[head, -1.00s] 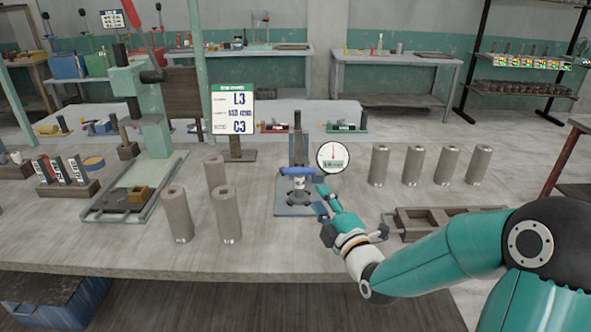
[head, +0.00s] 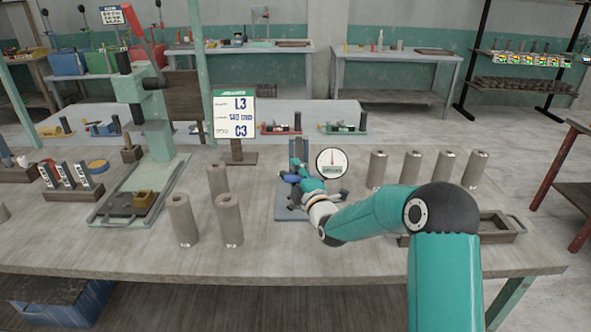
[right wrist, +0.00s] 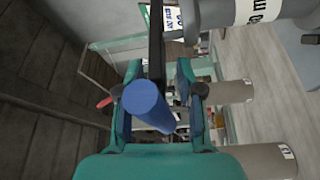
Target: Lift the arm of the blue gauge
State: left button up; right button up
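The blue gauge stands on the table, with its blue base plate (head: 282,208) and a round white dial (head: 332,163) at the right of its upright (head: 299,150). My right gripper (head: 299,176) is at the gauge's arm and hides most of it in the head view. In the right wrist view the blue bar of the arm (right wrist: 147,105) lies between the two fingers of my right gripper (right wrist: 160,85). The fingers are apart, with a gap showing beside the right-hand finger. My left gripper is not in view.
Several grey clay cylinders stand left (head: 228,222) and right (head: 417,168) of the gauge. A sign (head: 234,116) stands behind it. A wooden tray (head: 497,228) lies at the right, partly behind my arm. A green press (head: 158,138) stands at the left.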

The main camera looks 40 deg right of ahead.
grip_shut()
dwell(0.3)
jog(key=shift+w+a, duration=0.1)
jog(key=shift+r, duration=0.2)
jog(key=shift+r+p, duration=0.15)
jog(key=shift+p, duration=0.15)
